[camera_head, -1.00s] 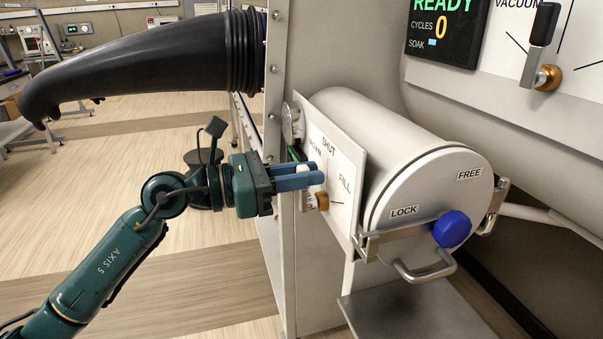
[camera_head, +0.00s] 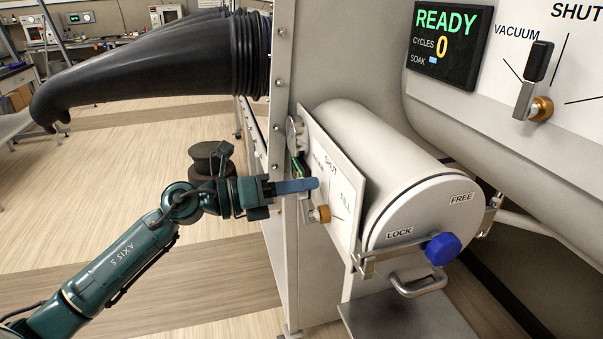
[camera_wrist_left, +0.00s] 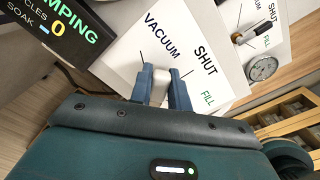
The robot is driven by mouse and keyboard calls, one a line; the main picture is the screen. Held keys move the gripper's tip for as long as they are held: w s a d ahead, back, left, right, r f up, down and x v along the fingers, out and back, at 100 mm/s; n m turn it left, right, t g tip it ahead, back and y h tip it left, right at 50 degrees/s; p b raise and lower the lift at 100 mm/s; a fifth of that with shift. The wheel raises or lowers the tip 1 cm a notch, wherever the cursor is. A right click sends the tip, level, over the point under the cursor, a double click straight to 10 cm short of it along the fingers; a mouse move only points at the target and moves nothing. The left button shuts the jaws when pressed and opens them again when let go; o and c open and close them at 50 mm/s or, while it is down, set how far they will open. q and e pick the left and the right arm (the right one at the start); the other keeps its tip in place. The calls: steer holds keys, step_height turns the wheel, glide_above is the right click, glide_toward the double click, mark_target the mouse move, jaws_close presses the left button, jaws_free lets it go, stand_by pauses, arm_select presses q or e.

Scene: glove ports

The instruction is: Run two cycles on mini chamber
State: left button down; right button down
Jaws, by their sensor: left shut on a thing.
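The mini chamber (camera_head: 375,150) is a white cylinder whose round door (camera_head: 425,212) is closed. A bar with a blue knob (camera_head: 442,249) crosses the door below its LOCK and FREE labels. On its side is a white valve panel (camera_head: 345,180) marked SHUT and FILL, with a brass hub (camera_head: 320,213). My left gripper (camera_head: 314,184) is at this panel. In the left wrist view its blue fingers (camera_wrist_left: 165,86) are shut on the pale valve handle (camera_wrist_left: 162,76), between the VACUUM and SHUT labels. The fingers hide most of the handle. My right gripper is out of view.
A large display (camera_head: 446,45) reads READY, cycles 0. In the wrist view a cut-off display (camera_wrist_left: 55,25) ends in "MPING", cycles 0. A second valve lever (camera_head: 530,88) is at upper right. Black glove sleeves (camera_head: 160,60) hang above my left arm. A shelf (camera_head: 405,318) lies below the door.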

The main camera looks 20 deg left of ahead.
arm_select(q)
steer(key=shift+w+a+f+n+p, duration=0.1)
steer(key=shift+w+a+n+p, duration=0.15)
steer(key=shift+n+p, duration=0.5)
steer(key=shift+w+a+f+n+p, duration=0.15)
steer(key=shift+f+n+p, duration=0.25)
steer(key=shift+n, duration=0.55)
steer(key=shift+w+f+n, duration=0.15)
steer(key=shift+f+n, duration=0.1)
steer(key=shift+n, duration=0.35)
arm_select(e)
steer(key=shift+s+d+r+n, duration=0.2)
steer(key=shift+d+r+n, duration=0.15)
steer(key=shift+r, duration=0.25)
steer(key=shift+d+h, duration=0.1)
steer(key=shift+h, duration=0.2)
arm_select(q)
steer(key=shift+f, duration=0.1)
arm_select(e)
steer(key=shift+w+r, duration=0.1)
arm_select(q)
steer(key=c, duration=1.3)
jaws_free()
